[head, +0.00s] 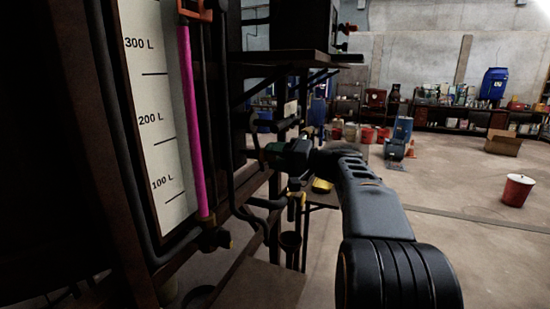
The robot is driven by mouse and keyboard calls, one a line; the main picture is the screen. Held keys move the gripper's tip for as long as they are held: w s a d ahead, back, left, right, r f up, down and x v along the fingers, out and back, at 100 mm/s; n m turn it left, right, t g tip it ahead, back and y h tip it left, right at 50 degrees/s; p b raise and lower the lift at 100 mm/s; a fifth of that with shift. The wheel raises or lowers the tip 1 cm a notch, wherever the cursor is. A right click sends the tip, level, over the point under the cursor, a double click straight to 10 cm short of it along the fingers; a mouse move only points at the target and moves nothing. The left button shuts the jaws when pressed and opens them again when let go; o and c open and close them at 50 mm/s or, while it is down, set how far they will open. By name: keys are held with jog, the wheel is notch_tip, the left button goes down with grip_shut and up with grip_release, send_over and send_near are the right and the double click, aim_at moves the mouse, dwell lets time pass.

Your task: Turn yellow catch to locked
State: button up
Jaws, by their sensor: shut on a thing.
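My arm reaches in from the lower right. My gripper (277,153) is at the dark frame and pipes to the right of the level gauge. It is shut on a small part that its fingers mostly hide, so I cannot tell whether that part is the yellow catch. A yellow piece (321,185) shows just below my wrist, apart from the fingertips. Another small yellowish fitting (297,199) sits on the pipework under the gripper. I cannot make out the position of any catch.
The gauge board (157,120) with its magenta column (191,110) stands close on the left. Dark pipes and a shelf (292,58) crowd the gripper. A red bucket (517,190) stands on the open floor at right; a cardboard box (502,143) lies farther back.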

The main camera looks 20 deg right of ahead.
jog(key=shift+m+p, duration=0.45)
jog(key=shift+m, duration=1.65)
jog(key=o, duration=0.9)
jog(key=b+v, duration=0.1)
jog(key=v, duration=1.3)
jog(key=shift+b, duration=0.35)
